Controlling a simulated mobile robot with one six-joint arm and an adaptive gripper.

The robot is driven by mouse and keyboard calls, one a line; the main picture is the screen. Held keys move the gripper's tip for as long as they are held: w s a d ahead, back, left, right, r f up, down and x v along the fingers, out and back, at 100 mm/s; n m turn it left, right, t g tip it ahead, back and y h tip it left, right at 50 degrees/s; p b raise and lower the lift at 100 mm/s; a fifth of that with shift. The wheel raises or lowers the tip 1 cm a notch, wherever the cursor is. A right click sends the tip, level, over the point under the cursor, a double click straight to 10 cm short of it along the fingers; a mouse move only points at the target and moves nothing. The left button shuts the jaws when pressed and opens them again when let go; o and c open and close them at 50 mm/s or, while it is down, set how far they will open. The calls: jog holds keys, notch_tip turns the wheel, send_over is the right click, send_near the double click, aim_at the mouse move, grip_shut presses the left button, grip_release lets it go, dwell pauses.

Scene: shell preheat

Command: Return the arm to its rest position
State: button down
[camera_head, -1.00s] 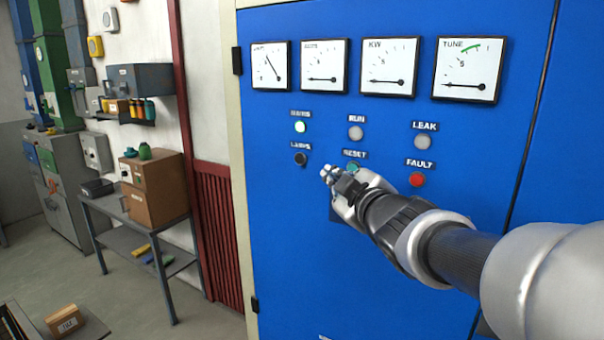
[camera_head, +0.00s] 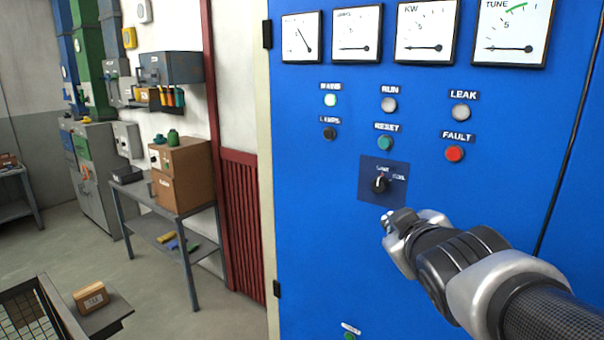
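My gripper (camera_head: 388,220) is at the lower right of the head view, in front of the blue cabinet (camera_head: 320,225). Its tip is just below the dark plate with a black rotary selector knob (camera_head: 380,184) and looks apart from it. The fingers are small and seen nearly end-on, so I cannot tell whether they are open or shut. No held object shows. My arm reaches in from the lower right corner.
To the left stand a grey metal table (camera_head: 190,212) with a brown box (camera_head: 182,180). Open floor lies between it and the mesh crate (camera_head: 28,305).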

jog(key=s+a+f+m+g+b, duration=0.1)
jog(key=s+f+m+g+b, duration=0.2)
jog(key=s+f, duration=1)
jog(key=s+a+f+m+g+y+b, duration=0.1)
jog(key=s+f+g+b, duration=0.5)
jog(key=s+f, duration=0.7)
notch_tip(320, 180, down, 3)
jog(key=shift+s+a+f+m+b, duration=0.1)
jog(key=shift+s+a+m+b, duration=0.2)
jog(key=shift+a+m+b, duration=0.55)
jog(key=c, duration=2.4)
grip_release()
jog(key=shift+d+m, duration=0.25)
jog(key=shift+m, duration=0.1)
